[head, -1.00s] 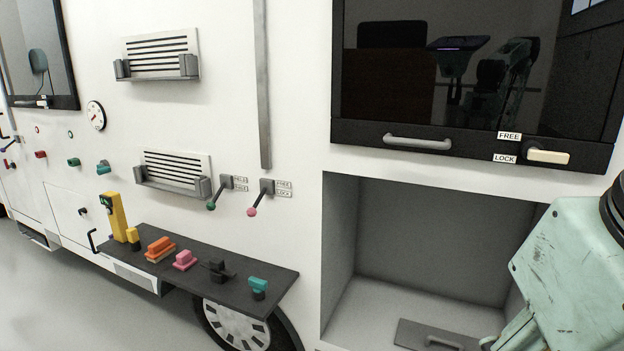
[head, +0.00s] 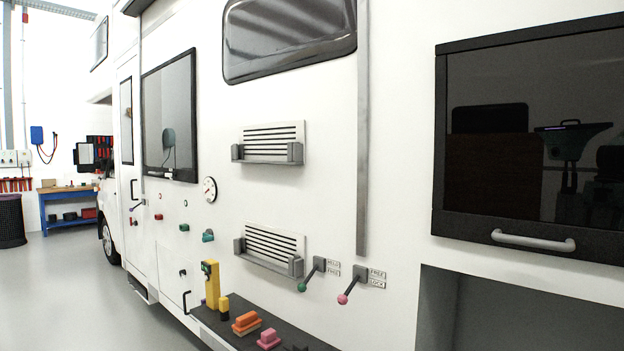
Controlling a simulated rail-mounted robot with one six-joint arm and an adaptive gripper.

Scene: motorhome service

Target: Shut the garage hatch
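A large dark glossy panel (head: 490,110) in a black frame sits on the motorhome's white side at the right of the head view. A grey bar handle (head: 533,241) runs along its lower edge. Below it is an open grey compartment (head: 490,315), its lower part cut off by the picture edge. I cannot tell for certain which panel is the garage hatch. My gripper is not in view.
A lever with a pink knob (head: 343,299), labelled FREE and LOCK, and one with a green knob (head: 302,287) stick out left of the opening. A dark shelf (head: 211,318) with coloured blocks juts out below. The floor (head: 70,285) at left is clear.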

